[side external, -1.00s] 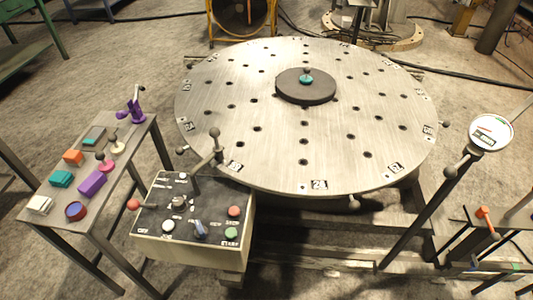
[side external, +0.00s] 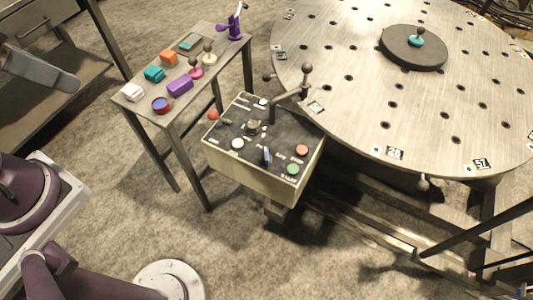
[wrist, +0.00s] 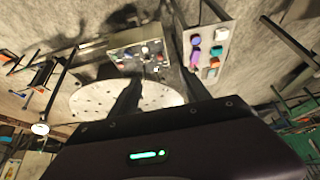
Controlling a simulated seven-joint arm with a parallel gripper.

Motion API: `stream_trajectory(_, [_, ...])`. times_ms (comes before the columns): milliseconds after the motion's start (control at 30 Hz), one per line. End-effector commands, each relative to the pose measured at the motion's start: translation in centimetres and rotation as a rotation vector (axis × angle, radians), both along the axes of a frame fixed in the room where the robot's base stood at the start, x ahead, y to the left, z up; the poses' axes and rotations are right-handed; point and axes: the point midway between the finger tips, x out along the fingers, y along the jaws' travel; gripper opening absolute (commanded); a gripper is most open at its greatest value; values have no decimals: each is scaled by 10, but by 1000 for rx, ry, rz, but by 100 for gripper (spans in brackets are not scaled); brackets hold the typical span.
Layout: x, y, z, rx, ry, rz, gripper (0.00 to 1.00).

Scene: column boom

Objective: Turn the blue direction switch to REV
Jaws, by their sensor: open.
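The blue direction switch (side external: 266,157) stands on the dark top of the control box (side external: 232,158), near its front edge, between a white button (side external: 237,144) and a green button (side external: 293,169). Its lettering is too small to read, so I cannot tell its setting. My gripper (wrist: 156,72) shows in the wrist view as dark fingers, spread apart with nothing held between them. The control box also shows small in the wrist view (wrist: 126,40), well beyond the fingers.
A red button (side external: 301,150) and a tall ball-ended lever (side external: 290,95) are on the box. A large round table (side external: 350,90) stands close at right. A side table (side external: 140,104) with several coloured items is at left.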

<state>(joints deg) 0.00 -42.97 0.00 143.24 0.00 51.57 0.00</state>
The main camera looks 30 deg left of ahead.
Motion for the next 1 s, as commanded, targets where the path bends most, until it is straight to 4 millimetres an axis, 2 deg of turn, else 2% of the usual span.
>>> stream_trajectory(33, [0,0,0,1,1,0,46])
stream_trajectory(167, [19,2,-3,39,22,-36,20])
stream_trajectory(267, [56,3,-15,104,58,-118,0])
stream_trajectory(367, [100,3,-38,169,95,-236,0])
stream_trajectory(500, [154,-5,-86,218,137,-420,0])
stream_trajectory(567, [173,-11,-113,224,150,-502,0])
stream_trajectory(700, [205,-30,-183,201,165,-683,0])
stream_trajectory(800, [215,-48,-235,162,157,-796,0])
stream_trajectory(900, [217,-64,-278,116,141,-877,0])
stream_trajectory(1000, [215,-78,-307,81,120,-929,0])
